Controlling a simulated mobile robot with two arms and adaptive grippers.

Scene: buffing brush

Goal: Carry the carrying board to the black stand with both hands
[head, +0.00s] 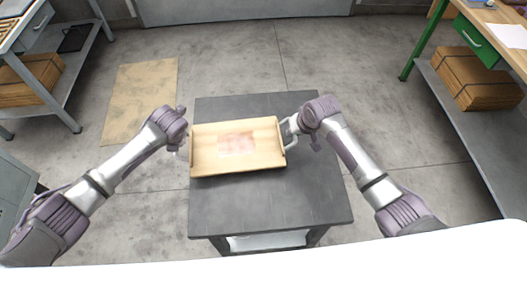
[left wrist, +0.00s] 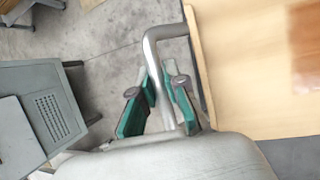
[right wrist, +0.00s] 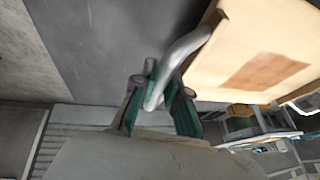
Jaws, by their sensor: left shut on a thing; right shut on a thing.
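The carrying board (head: 265,163), a light wooden tray with a pinkish patch in its middle, shows over the black stand (head: 315,195), a dark low table. I cannot tell whether it touches the stand's top. My left gripper (left wrist: 163,100) is shut on the metal handle (left wrist: 152,50) at the board's left end. My right gripper (right wrist: 160,92) is shut on the other metal handle (right wrist: 182,50) at the right end. In the head view the left gripper's fingers are mostly hidden behind its wrist. The board looks roughly level, with its left end near the stand's left edge.
A tan mat (head: 140,95) lies on the floor at the left. A shelf bench with cardboard boxes (head: 30,80) stands at the far left. A green-legged workbench (head: 430,40) with more boxes (head: 475,80) stands at the right. Bare floor surrounds the stand.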

